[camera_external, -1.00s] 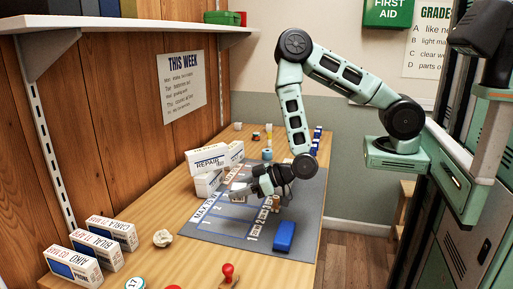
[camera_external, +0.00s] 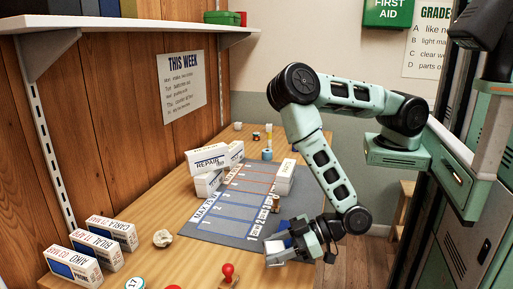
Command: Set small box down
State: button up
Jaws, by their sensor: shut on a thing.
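My gripper (camera_external: 284,248) is low at the near right part of the grey mat, shut on a blue box (camera_external: 284,241). Only a small part of the blue box shows between the pale fingers. I cannot tell whether it touches the mat. The grey mat (camera_external: 215,229) carries printed lines and numbers, with "MAX" lettering along its left side.
Small white boxes (camera_external: 285,175) stand at the mat's right edge. A white REPAIR box (camera_external: 208,160) tops a pile at the left. Labelled boxes (camera_external: 73,266), a crumpled ball (camera_external: 162,238) and a red-knobbed stamp (camera_external: 228,271) stand nearer. The mat's middle is clear.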

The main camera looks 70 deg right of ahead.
aim_at(274, 274)
jog(key=shift+f, duration=2.35)
jog(key=shift+f, duration=0.1)
jog(key=shift+f, duration=0.15)
jog(key=o, duration=1)
